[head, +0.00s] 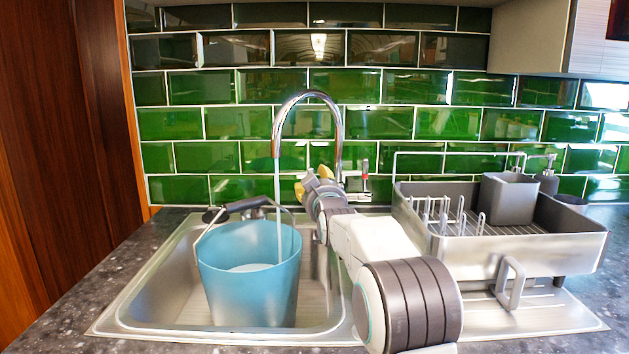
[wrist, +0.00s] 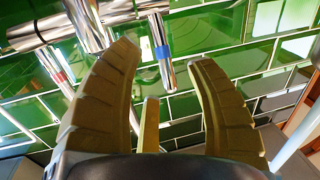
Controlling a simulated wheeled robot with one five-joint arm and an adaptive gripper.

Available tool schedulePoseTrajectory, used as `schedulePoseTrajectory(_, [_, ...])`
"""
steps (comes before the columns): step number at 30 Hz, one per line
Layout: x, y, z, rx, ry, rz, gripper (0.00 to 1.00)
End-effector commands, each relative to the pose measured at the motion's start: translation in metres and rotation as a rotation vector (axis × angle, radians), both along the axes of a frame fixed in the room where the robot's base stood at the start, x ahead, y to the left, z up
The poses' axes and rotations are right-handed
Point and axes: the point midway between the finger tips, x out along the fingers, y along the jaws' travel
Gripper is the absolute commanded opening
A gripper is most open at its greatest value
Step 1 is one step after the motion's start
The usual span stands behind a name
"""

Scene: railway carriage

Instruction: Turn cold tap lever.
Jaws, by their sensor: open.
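The chrome tap (head: 338,130) arches over the sink, and a stream of water runs from its spout. The cold tap lever (wrist: 163,62) is a chrome rod with a blue band, seen in the wrist view. In the head view I cannot make it out behind my gripper. My gripper (head: 313,183) is open at the tap's base, its yellow fingers apart. In the wrist view the lever appears between the fingertips of my gripper (wrist: 161,53); I cannot tell whether they touch it. The red-banded lever (head: 365,182) is on the tap's right; it also shows in the wrist view (wrist: 58,72).
A blue bucket (head: 248,285) with a raised handle stands in the steel sink (head: 160,290), under the stream. A dish rack (head: 520,246) with a grey cup (head: 508,200) stands to the right of my arm. A green tiled wall (head: 375,123) is close behind the tap.

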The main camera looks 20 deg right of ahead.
Motion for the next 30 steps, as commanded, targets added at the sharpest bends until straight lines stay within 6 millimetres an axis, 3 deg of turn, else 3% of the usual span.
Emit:
schedulePoseTrajectory(12, [0.036,-0.009,0.000,-0.002,0.001,0.000,0.51])
schedulePoseTrajectory(30, [0.044,-0.010,0.000,-0.002,0.001,0.000,0.51])
